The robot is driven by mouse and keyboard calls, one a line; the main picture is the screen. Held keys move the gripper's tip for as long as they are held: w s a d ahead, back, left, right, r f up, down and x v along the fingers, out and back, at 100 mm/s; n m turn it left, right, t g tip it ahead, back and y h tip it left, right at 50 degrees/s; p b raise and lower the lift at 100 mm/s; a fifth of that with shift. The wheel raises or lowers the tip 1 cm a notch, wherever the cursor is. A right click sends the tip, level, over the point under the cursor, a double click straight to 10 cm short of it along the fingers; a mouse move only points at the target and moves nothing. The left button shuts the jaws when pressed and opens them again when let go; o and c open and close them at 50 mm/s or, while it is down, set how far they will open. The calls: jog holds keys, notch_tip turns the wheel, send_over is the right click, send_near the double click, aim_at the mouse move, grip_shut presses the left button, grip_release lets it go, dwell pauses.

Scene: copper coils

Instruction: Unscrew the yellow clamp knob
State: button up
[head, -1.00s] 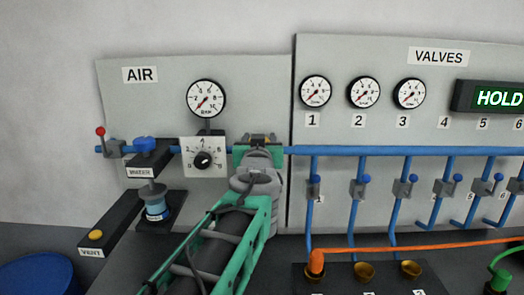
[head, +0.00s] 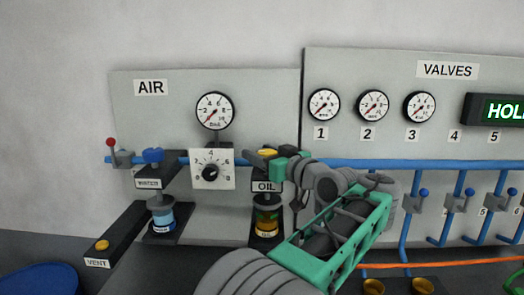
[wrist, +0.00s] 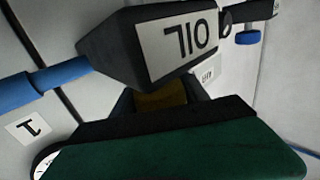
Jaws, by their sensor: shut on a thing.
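The yellow clamp knob (head: 268,153) sits on top of the dark block labelled OIL (head: 267,187), with an oil bowl (head: 266,222) below it. My gripper (head: 265,158) reaches in from the right and is shut on the knob, with only a little yellow showing above the fingers. In the wrist view the OIL block (wrist: 120,52) appears upside down, and the yellow knob (wrist: 161,97) shows between the dark fingers, mostly hidden by my gripper.
A dial (head: 211,170) stands close left of the OIL block, and a blue-knobbed WATER unit (head: 153,156) is further left. A blue pipe (head: 350,163) runs right along the wall, with valve handles below it. A gauge (head: 214,111) is above.

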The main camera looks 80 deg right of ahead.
dwell(0.4)
jog(key=o, duration=1.4)
jog(key=shift+w, duration=0.1)
jog(key=shift+c, duration=0.2)
jog(key=shift+f, duration=0.1)
